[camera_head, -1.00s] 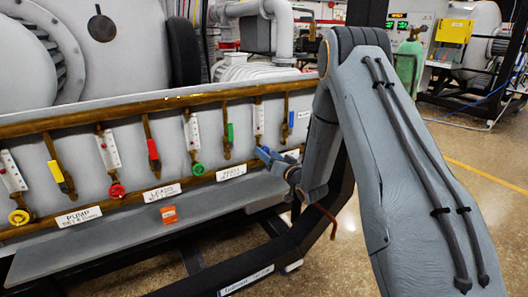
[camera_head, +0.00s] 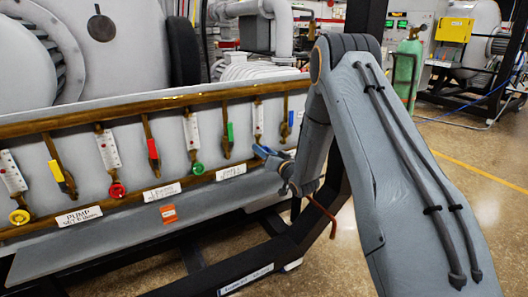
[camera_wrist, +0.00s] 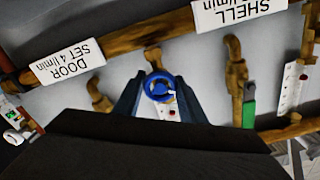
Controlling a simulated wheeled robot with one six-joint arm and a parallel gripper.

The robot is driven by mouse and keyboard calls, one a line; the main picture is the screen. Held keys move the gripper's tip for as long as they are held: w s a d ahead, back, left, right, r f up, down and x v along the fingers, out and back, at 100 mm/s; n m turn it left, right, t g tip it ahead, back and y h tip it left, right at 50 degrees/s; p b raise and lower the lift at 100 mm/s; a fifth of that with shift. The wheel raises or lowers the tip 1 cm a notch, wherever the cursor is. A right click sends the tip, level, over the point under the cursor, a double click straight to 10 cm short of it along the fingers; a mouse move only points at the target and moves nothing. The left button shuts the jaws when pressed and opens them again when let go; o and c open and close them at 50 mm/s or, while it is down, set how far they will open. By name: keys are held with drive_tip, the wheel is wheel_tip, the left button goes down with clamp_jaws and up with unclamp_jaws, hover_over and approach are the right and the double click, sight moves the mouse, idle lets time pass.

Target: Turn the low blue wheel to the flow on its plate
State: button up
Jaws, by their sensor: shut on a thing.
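The low blue wheel (camera_wrist: 158,87) shows in the wrist view between the two fingers of my gripper (camera_wrist: 158,80). The fingers are shut on its rim from both sides. A white flow tube (camera_wrist: 170,112) shows just past the wheel, partly hidden by my gripper; its reading is too small to tell. The plate (camera_wrist: 67,62), upside down beside the wheel, reads DOOR, SET 4 l/min.
A green wheel (camera_head: 197,168), a red wheel (camera_head: 117,190) and a yellow wheel (camera_head: 19,217) sit along the lower pipe to the left. A blue-handled valve (camera_head: 291,119) is above right. A grey ledge (camera_head: 110,245) runs below; an orange tag (camera_head: 169,213) is on it.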

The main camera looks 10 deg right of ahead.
drive_tip(key=n+b, duration=0.2)
drive_tip(key=n, duration=0.2)
drive_tip(key=shift+n, duration=0.4)
drive_tip(key=n+b, duration=0.1)
drive_tip(key=n, duration=0.3)
drive_tip(key=shift+n+b, duration=0.35)
drive_tip(key=shift+n, duration=0.05)
idle(0.3)
drive_tip(key=o, duration=1.1)
drive_tip(key=shift+c, duration=0.2)
drive_tip(key=shift+s, duration=0.1)
